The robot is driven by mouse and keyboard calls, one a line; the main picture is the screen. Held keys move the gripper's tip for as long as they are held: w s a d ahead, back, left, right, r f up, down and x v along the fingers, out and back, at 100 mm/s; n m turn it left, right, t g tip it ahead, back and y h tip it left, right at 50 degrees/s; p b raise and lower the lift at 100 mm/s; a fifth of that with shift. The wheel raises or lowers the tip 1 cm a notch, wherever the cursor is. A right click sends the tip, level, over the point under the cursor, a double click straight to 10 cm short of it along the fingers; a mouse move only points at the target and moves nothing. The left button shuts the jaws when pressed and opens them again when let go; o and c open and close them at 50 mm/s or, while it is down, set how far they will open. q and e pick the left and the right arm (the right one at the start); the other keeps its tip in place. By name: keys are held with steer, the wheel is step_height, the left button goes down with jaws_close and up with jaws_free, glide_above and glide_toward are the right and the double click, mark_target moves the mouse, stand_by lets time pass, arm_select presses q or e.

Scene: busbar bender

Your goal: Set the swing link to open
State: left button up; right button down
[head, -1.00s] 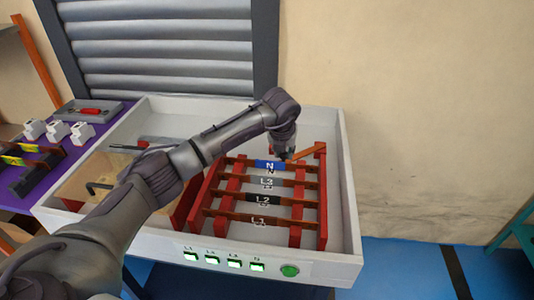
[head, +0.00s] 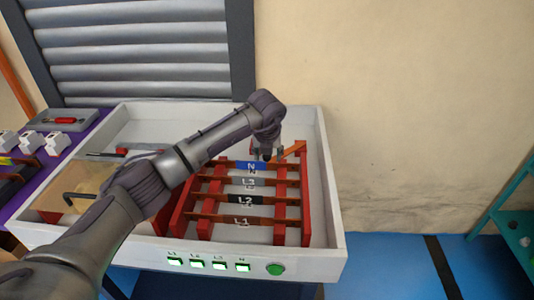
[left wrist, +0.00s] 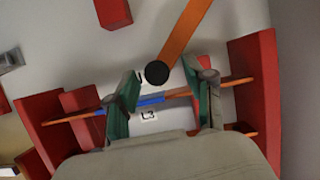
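The swing link is an orange copper bar (head: 291,150) at the back right of the red busbar frame, lying at a slant beyond the blue N bar (head: 250,166). In the left wrist view the link (left wrist: 187,38) runs from the top edge down to a dark round knob (left wrist: 157,73) at its near end. My left gripper (head: 267,155) is over the back of the frame, beside the link's end. In the left wrist view its two green-padded fingers (left wrist: 168,80) are apart, on either side of the knob, with a gap to each side. My right gripper is out of view.
A white-walled tray (head: 332,190) holds the red frame (head: 306,200) with several labelled bars. Green-lit buttons and a round green button (head: 275,269) are on its front. A purple table (head: 15,205) stands at left.

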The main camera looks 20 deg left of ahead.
arm_select(q)
steer(key=shift+s+r, duration=0.15)
steer(key=shift+r, duration=0.35)
steer(key=v, duration=1.1)
steer(key=shift+s+f, duration=0.1)
